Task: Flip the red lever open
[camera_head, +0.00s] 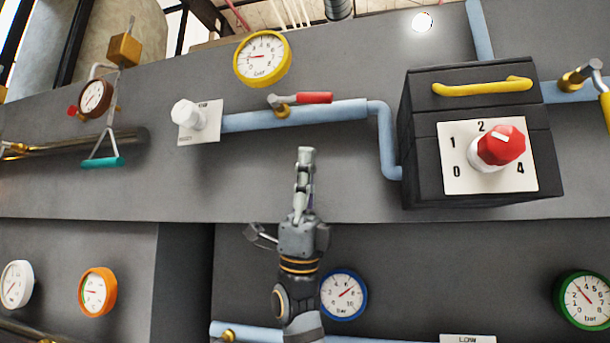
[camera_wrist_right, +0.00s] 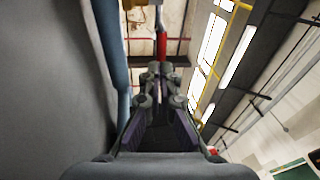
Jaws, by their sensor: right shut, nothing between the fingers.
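The red lever (camera_head: 315,98) sits on a brass valve on the light blue pipe (camera_head: 340,111), its handle lying along the pipe and pointing right in the head view. In the right wrist view the red lever (camera_wrist_right: 162,45) shows just beyond the fingertips. My right gripper (camera_head: 305,152) is shut and empty, pointing up, below the lever and apart from it in the head view. Its closed fingers also show in the right wrist view (camera_wrist_right: 162,72). My left gripper is not in view.
A dark box (camera_head: 475,90) with a red knob (camera_head: 500,146) and yellow handle stands right of the lever. A white knob (camera_head: 187,114) is on the left. A yellow gauge (camera_head: 262,57) hangs above.

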